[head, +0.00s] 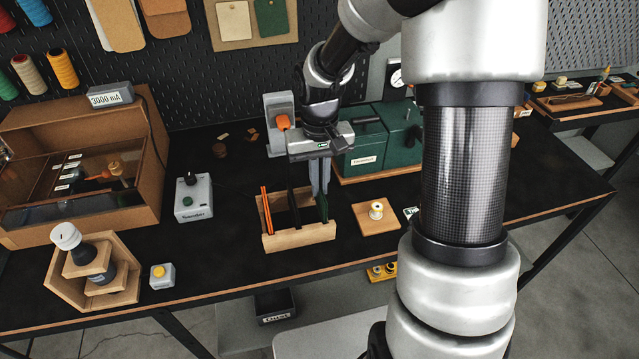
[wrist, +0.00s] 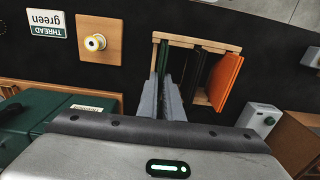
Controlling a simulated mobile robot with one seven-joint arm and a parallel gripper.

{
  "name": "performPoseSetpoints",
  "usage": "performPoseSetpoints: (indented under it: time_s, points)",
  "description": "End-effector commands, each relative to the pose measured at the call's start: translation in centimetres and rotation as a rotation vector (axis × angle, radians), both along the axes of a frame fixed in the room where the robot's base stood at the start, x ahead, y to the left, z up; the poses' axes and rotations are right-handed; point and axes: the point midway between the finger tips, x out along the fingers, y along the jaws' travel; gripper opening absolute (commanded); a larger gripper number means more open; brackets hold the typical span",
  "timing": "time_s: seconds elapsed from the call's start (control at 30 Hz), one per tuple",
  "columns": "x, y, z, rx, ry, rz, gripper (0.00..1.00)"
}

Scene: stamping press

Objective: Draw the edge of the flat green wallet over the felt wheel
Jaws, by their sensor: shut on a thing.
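The flat green wallet (head: 323,208) stands on edge in the right end of a small wooden rack (head: 300,239). My gripper (head: 320,182) points down over that end, its two fingers closed on the wallet's upper part. In the wrist view the wallet (wrist: 163,60) shows as a dark green strip at the fingers (wrist: 169,90), which hide much of it. Its lower part is inside the rack. An orange wallet (head: 267,211) and a black one stand in the other slots. I cannot make out the felt wheel for certain.
Right of the rack, a spool (head: 376,209) stands on a wooden plate, with a "THREAD green" label (wrist: 46,23). A green machine (head: 375,150) stands behind. A grey control box (head: 193,197), a wooden bottle holder (head: 110,280) and a yellow-button box (head: 162,275) stand left.

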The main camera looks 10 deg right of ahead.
Motion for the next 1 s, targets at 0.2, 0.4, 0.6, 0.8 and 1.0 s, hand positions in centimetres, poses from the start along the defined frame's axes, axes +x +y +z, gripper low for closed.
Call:
performPoseSetpoints:
  time_s: [0.2,0.4,0.6,0.8,1.0]
  points:
    - [0.0,0.0,2.5,-0.001,-0.001,0.000,0.00]
    - [0.0,0.0,4.3,0.000,-0.001,-0.001,0.00]
    - [0.0,0.0,5.6,0.000,0.000,-0.001,0.00]
    - [0.0,0.0,5.5,0.000,0.000,-0.001,0.00]
    - [0.0,0.0,5.5,0.000,0.000,0.000,0.00]
